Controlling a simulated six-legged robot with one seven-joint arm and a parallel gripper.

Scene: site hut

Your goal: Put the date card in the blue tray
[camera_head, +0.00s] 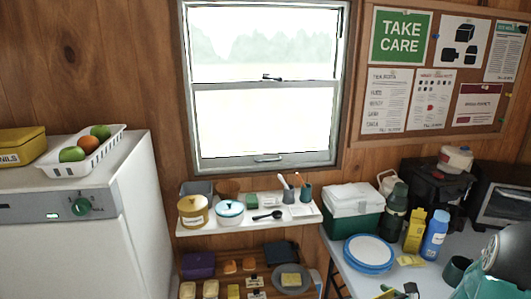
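I cannot make out a date card for certain; small pale cards (254,281) stand among the goods on the lower shelf, too small to read. No tray is plainly blue. A grey-blue open box (196,188) stands at the back left of the white upper shelf, and a dark blue-black container (281,251) is on the lower shelf, partly under the upper one. My gripper is not clearly in view. A rounded grey and dark part at the lower right edge looks like my arm.
The white shelf (305,219) holds a yellow pot (193,210), a white-blue pot (230,212) and a dark spoon (267,215). The right table carries blue-rimmed plates (369,254), a green-white box (352,208) and bottles (434,234). A white fridge (80,240) stands left.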

